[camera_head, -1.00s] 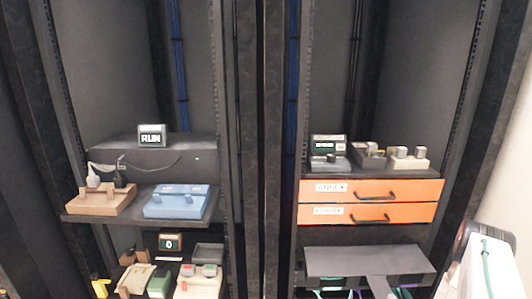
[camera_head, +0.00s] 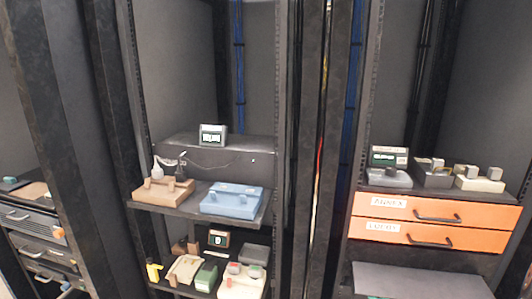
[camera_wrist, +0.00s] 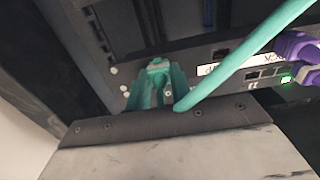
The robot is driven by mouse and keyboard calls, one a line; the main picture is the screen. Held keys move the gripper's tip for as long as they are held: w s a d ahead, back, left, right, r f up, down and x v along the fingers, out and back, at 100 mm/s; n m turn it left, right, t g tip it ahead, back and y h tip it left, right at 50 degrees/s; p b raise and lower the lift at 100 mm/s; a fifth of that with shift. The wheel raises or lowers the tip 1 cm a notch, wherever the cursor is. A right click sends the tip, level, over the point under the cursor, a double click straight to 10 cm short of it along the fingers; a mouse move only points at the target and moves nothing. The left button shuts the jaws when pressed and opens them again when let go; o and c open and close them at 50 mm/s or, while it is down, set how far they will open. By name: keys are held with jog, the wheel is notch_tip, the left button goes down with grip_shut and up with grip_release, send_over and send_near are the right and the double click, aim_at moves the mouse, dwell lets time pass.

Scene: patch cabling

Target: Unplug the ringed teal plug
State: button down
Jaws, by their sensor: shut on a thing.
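A teal plug (camera_wrist: 158,68) is in the middle of the wrist view, in front of the left part of a dark port panel (camera_wrist: 215,68). My gripper (camera_wrist: 158,88) is shut on the plug, with its fingers close on both sides. I cannot tell from this angle whether the plug is seated in a port or clear of it, and no ring can be made out. A thick teal cable (camera_wrist: 235,65) crosses the view from the upper right down to beside the gripper. The head view shows neither plug nor gripper.
Purple plugs (camera_wrist: 295,45) sit at the panel's right, near a green light and a partly covered label. In the head view, a grey shelf (camera_head: 420,280) lies below orange drawers (camera_head: 430,220). A blue case (camera_head: 232,200) is on the left rack's shelf.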

jog(key=shift+v, duration=0.75)
dwell(0.8)
jog(key=shift+v, duration=1.35)
